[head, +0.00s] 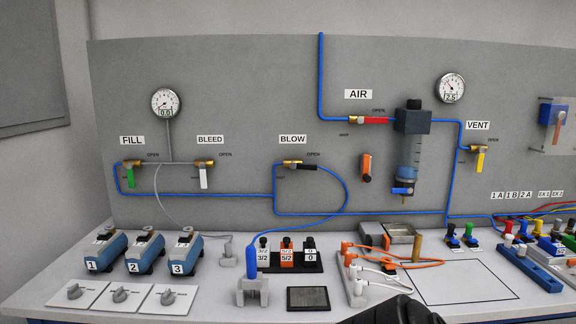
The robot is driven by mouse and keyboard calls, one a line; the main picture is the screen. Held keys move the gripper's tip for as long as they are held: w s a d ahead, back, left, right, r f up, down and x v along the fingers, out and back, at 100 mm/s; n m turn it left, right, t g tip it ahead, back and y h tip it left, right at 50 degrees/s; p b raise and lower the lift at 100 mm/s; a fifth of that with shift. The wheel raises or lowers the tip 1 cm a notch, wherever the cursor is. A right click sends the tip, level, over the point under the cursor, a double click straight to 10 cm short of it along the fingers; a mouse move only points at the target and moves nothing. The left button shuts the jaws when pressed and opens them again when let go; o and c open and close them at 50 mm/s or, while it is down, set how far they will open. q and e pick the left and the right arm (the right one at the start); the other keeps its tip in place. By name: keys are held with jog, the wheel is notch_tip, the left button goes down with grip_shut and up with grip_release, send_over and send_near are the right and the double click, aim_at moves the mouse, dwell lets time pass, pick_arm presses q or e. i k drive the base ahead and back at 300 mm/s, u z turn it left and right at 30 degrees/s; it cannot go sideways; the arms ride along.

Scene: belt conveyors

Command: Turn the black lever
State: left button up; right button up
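The black lever (306,167) sits on the brass BLOW valve (291,162) on the grey upright panel, under the BLOW label (292,141). It points right and slightly down, roughly in line with the blue hose that leaves the valve on the right. A small OPEN mark is above its right end, and another small mark is at the valve's lower left. Nothing touches the lever. Neither gripper's fingers show in the head view. A dark rounded part (396,312), likely of my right arm, shows at the bottom edge.
The green lever (131,177), white lever (203,178) and yellow lever (480,162) hang down; the red lever (377,121) lies level. The space before the black lever looks clear.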

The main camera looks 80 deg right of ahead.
aim_at(293, 164)
jog(key=z, duration=0.95)
jog(key=i, duration=1.05)
jog(key=z, duration=1.15)
